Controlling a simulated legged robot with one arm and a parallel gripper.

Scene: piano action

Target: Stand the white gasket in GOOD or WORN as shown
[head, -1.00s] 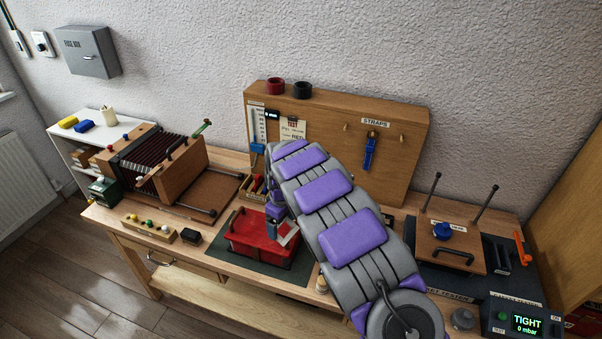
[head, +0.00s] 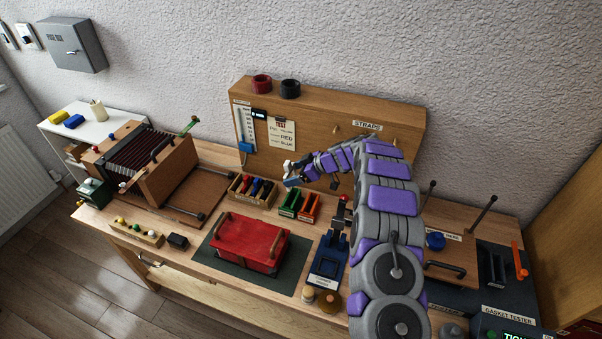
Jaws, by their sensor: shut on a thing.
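My gripper (head: 291,180) is at the end of my outstretched arm, near the wooden back panel. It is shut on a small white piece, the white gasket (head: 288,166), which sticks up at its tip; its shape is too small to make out. The gasket is apart from both holders.
A wooden box of coloured items (head: 252,190) stands left of the holders. A red case (head: 250,244) lies on a dark mat in front. A blue press (head: 328,258) is to the right. The gasket tester (head: 508,318) at far right shows a partly cut-off "TIGHT".

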